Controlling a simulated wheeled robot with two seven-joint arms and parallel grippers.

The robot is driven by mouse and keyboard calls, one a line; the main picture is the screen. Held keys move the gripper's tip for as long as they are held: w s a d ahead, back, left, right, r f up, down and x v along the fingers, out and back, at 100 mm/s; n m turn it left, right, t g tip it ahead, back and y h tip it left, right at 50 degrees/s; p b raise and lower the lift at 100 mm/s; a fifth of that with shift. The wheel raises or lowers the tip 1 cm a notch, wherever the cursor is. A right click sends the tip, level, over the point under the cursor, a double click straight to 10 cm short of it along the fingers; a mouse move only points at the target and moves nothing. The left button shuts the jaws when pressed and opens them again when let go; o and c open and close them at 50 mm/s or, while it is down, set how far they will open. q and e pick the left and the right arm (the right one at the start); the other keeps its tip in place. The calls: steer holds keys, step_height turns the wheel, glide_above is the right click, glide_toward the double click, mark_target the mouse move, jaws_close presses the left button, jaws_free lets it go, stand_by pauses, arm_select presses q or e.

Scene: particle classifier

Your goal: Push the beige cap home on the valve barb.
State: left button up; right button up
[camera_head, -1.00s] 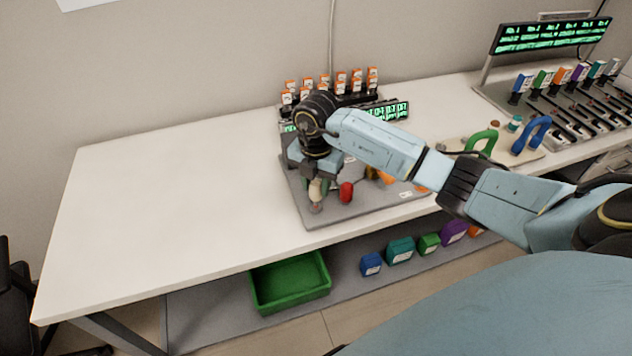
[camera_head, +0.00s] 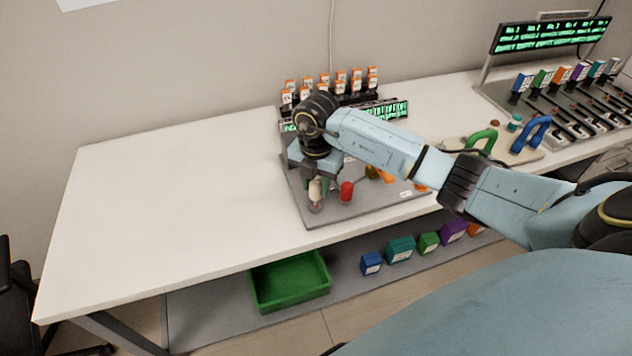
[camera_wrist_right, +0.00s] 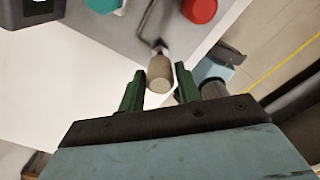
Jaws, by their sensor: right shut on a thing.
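The beige cap (camera_head: 315,188) is near the front left corner of the grey board, roughly upright. In the right wrist view the beige cap (camera_wrist_right: 159,76) sits between the green fingers of my right gripper (camera_wrist_right: 160,80), which is shut on it. In the head view my right gripper (camera_head: 317,178) reaches down over the board from above. The valve fitting (camera_wrist_right: 159,48) shows just beyond the cap's far end, small and partly hidden by the cap. I cannot tell how far the cap sits on the barb. My left gripper is not in view.
A red cap (camera_head: 346,191) stands close to the right of the beige one. The grey board (camera_head: 375,209) holds other coloured parts. A rack of orange-topped vials (camera_head: 341,82) stands behind. The table's left side (camera_head: 170,200) is clear. A green bin (camera_head: 290,286) lies below.

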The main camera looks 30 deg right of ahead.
mark_target(316, 192)
steer(key=shift+f+b, duration=0.85)
steer(key=shift+f, duration=0.65)
steer(key=shift+f, duration=0.25)
steer(key=o, duration=1)
steer(key=shift+o, duration=0.3)
step_height(316, 192, up, 14)
steer(key=shift+f+p, duration=0.25)
steer(key=shift+p, duration=0.05)
